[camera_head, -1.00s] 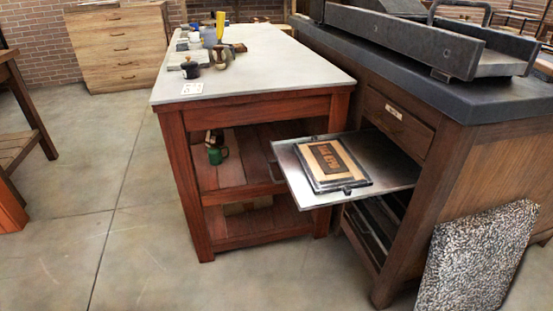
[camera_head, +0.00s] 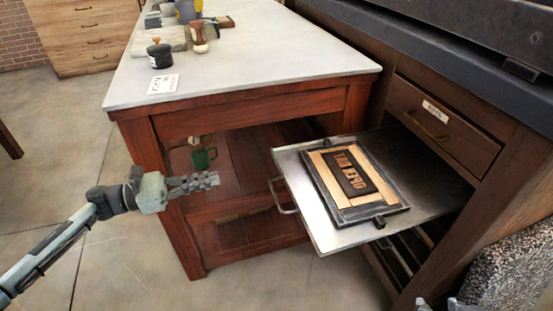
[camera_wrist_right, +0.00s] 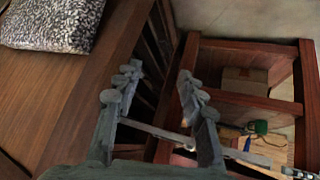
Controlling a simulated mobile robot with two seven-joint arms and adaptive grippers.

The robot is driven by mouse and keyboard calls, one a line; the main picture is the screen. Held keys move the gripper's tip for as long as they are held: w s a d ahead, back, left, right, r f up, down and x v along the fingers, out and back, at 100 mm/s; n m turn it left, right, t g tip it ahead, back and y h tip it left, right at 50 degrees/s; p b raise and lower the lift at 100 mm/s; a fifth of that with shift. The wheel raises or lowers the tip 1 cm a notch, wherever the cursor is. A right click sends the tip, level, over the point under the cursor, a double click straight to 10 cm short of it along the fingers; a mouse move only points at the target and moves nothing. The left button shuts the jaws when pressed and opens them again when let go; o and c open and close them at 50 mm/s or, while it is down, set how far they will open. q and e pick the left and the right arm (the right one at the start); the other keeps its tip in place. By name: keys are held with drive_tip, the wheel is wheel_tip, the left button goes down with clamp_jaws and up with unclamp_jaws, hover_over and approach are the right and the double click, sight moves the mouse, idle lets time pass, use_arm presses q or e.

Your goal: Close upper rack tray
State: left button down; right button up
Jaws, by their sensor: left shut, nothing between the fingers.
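The upper rack tray (camera_head: 425,188) is a flat metal sheet pulled far out of the dark wooden cabinet. A wood-bordered type form in a dark frame (camera_head: 352,183) lies on it. The tray's bar handle (camera_head: 283,198) is at its left front edge. My left gripper (camera_head: 212,180) is shut and empty, left of the handle and apart from it, in front of the red table. My right gripper (camera_wrist_right: 159,78) is open near the cabinet; only its tips (camera_head: 440,304) show at the bottom of the head view. A thin metal bar crosses behind its fingers.
The red wooden table (camera_head: 250,108) stands close left of the tray, with a green mug (camera_head: 203,158) on its shelf. Lower racks (camera_head: 400,255) sit under the tray, and a labelled drawer (camera_head: 440,120) above. A speckled slab (camera_head: 510,270) leans at right.

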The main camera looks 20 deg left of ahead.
sight(279, 166)
use_arm(q)
drive_tip(key=p+x, duration=0.1)
drive_tip(key=x, duration=1.1)
drive_tip(key=shift+d+r+p, duration=0.1)
drive_tip(key=shift+d+p, duration=0.3)
drive_tip(key=shift+w+d, duration=0.3)
drive_tip(key=shift+d, duration=0.25)
use_arm(e)
drive_tip(key=s+d+f+m+g+h, duration=0.1)
drive_tip(key=s+d+f+g+h, duration=0.1)
drive_tip(key=s+d+g, duration=0.2)
drive_tip(key=shift+s+d+f+g, duration=0.4)
drive_tip(key=shift+s+d, duration=0.8)
drive_tip(key=shift+s, duration=1.05)
use_arm(q)
drive_tip(key=shift+d, duration=0.1)
use_arm(e)
drive_tip(key=shift+w, duration=0.1)
